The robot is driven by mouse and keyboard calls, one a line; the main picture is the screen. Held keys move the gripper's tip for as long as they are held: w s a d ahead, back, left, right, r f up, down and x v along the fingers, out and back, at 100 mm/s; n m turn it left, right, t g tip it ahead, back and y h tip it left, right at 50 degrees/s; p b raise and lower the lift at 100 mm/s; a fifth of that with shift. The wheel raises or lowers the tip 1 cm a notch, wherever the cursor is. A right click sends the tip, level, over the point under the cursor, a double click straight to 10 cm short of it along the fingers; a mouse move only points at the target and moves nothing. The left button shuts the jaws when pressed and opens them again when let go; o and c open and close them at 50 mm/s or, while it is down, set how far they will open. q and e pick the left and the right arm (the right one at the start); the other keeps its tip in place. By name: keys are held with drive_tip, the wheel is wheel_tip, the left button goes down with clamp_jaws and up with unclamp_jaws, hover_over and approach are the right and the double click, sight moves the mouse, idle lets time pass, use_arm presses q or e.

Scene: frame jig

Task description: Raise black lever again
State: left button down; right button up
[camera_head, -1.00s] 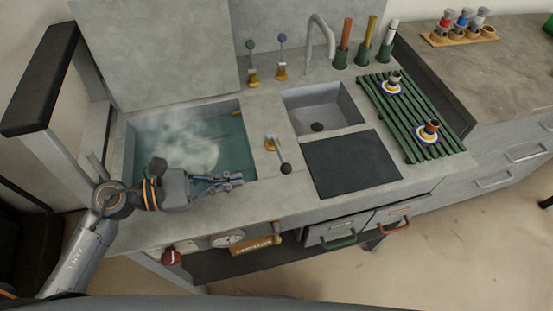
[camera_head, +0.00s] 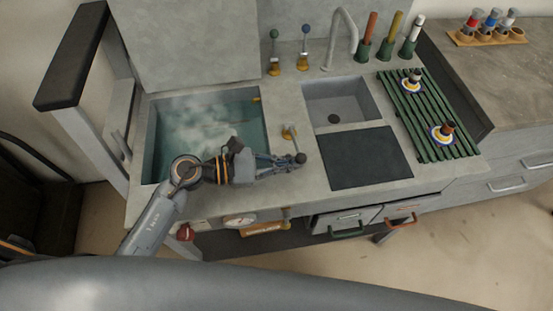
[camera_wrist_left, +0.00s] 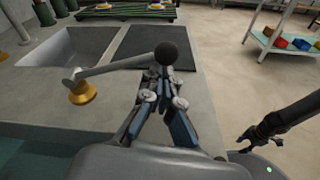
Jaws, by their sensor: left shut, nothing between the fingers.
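The black lever is a grey rod with a black ball knob (camera_head: 300,158) and a brass base (camera_head: 288,131), on the counter between the water basin and the small sink. Its rod lies low, slanting toward the front edge. In the left wrist view the rod (camera_wrist_left: 120,69) runs from the brass base to the ball, just beyond my fingertips. My left gripper (camera_head: 292,163) is shut and empty at the knob; in the wrist view its fingertips (camera_wrist_left: 160,84) are just below the ball. I cannot tell whether they touch. A dark gripper (camera_wrist_left: 246,138), apparently my right, shows at the right; its finger state is unclear.
The steaming basin (camera_head: 158,140) lies under my left forearm. Green-topped and blue-topped levers (camera_head: 274,52) (camera_head: 304,48) stand upright behind. A tap (camera_head: 352,38), dark plate (camera_head: 365,158) and green rack (camera_head: 425,125) are right of the lever.

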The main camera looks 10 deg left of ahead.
use_arm(q)
drive_tip(key=shift+r, duration=0.1)
idle(0.4)
drive_tip(key=shift+w+r+n+p, duration=0.15)
drive_tip(key=shift+r+n+p, duration=0.15)
drive_tip(key=shift+p, duration=0.1)
drive_tip(key=shift+r, duration=0.2)
drive_tip(key=shift+w+r+n+g+p, duration=0.15)
drive_tip(key=shift+r+n+g+p, duration=0.15)
drive_tip(key=shift+r+n+p, duration=0.3)
drive_tip(key=w+a+r+n+g+h+p, duration=0.1)
drive_tip(key=w+a+r+n+g+p, duration=0.1)
drive_tip(key=w+r+n, duration=0.5)
drive_tip(key=w+a+n+p, duration=0.1)
drive_tip(key=w+n, duration=0.1)
drive_tip(key=n, duration=0.2)
drive_tip(key=shift+r+h, duration=0.35)
drive_tip(key=shift+h, duration=0.05)
drive_tip(key=shift+a, duration=0.1)
